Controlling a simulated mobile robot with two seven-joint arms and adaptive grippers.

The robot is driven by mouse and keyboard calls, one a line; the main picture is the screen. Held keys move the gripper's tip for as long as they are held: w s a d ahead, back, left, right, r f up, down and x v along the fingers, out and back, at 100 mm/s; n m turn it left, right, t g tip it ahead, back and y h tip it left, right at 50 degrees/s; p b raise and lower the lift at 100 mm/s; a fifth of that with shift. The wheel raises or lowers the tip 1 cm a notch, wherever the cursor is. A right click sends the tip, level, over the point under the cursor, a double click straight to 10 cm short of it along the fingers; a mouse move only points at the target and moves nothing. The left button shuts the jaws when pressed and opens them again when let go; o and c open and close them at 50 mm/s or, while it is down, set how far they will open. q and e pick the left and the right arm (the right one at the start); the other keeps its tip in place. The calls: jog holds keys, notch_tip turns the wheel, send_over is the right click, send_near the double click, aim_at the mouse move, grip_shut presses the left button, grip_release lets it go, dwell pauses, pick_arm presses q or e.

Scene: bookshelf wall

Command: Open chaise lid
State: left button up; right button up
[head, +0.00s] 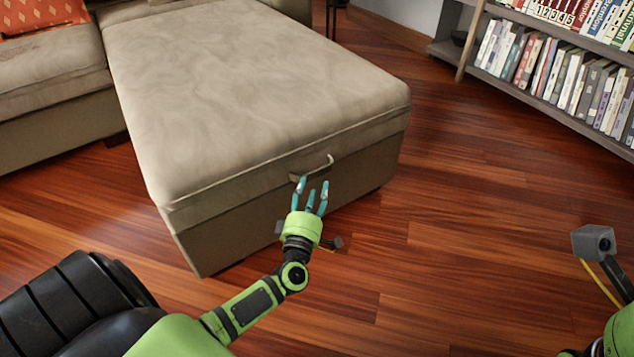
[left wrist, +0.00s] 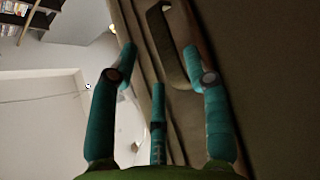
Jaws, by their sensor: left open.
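The beige chaise (head: 250,90) stands in the middle of the head view, with its cushioned lid down on the base box (head: 230,235). A pale curved handle (head: 318,165) sits on the front edge of the lid. My left gripper (head: 312,188) is open, with its teal fingers just below and in front of the handle. In the left wrist view the handle (left wrist: 165,45) shows beyond the fingers of the left gripper (left wrist: 158,75), towards the two on the right. I cannot tell whether any finger touches it. My right gripper is not in view.
A bookshelf (head: 560,65) full of books stands at the upper right. A sofa seat (head: 50,80) with an orange cushion (head: 40,15) joins the chaise on the left. The wooden floor (head: 470,200) right of the chaise is clear.

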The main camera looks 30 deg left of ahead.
aim_at(317, 174)
pick_arm(q)
jog(key=b+x, duration=0.1)
jog(key=x, duration=0.4)
jog(key=shift+w, duration=0.1)
grip_shut()
